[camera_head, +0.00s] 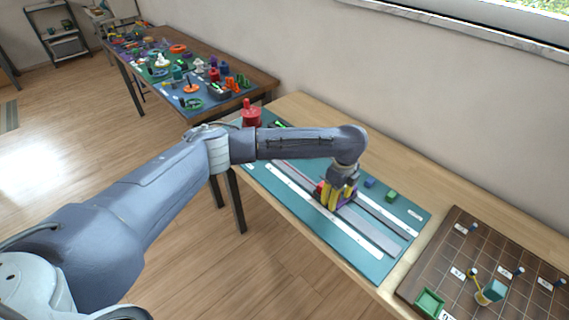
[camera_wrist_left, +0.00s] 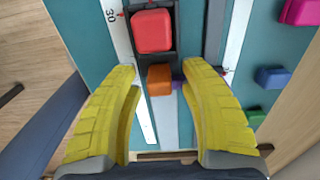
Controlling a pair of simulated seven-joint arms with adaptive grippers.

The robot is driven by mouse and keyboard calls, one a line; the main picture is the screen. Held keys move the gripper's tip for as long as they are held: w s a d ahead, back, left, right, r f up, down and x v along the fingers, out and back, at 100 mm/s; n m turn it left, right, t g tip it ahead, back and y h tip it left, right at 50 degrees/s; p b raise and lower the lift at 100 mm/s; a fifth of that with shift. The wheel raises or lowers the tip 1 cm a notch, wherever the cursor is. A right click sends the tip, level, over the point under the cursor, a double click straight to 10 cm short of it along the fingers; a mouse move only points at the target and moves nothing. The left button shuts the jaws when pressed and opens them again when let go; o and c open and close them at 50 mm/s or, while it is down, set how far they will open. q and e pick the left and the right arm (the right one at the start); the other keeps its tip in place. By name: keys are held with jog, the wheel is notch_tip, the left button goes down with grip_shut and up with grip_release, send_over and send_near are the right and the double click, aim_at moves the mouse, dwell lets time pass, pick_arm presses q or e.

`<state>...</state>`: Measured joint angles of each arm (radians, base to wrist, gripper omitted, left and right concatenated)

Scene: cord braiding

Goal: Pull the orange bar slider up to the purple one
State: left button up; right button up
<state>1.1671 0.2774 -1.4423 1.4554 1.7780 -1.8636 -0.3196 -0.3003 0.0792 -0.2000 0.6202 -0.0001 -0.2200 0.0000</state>
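In the left wrist view, the orange bar slider (camera_wrist_left: 159,80) is a small block on a grey track, between the two yellow fingertips of my left gripper (camera_wrist_left: 160,72). The fingers are spread, with a gap on each side of the orange block. A small purple piece (camera_wrist_left: 178,87) shows just right of the orange block, mostly hidden by the right finger. A larger red block (camera_wrist_left: 152,31) sits in a dark frame on the track beyond. In the head view, my left gripper (camera_head: 336,194) is low over the teal board; its fingers hide the orange slider. My right gripper is not in view.
The teal board (camera_head: 290,214) carries long white scales and grey tracks. A blue block (camera_head: 370,183) and a green block (camera_head: 391,196) lie right of the gripper. A brown grid board (camera_head: 455,244) is at the right. A cluttered table (camera_head: 255,78) stands at the back left.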

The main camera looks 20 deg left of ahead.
pick_arm(q)
jog(key=shift+r, duration=3.5)
jog(key=shift+w, duration=0.1)
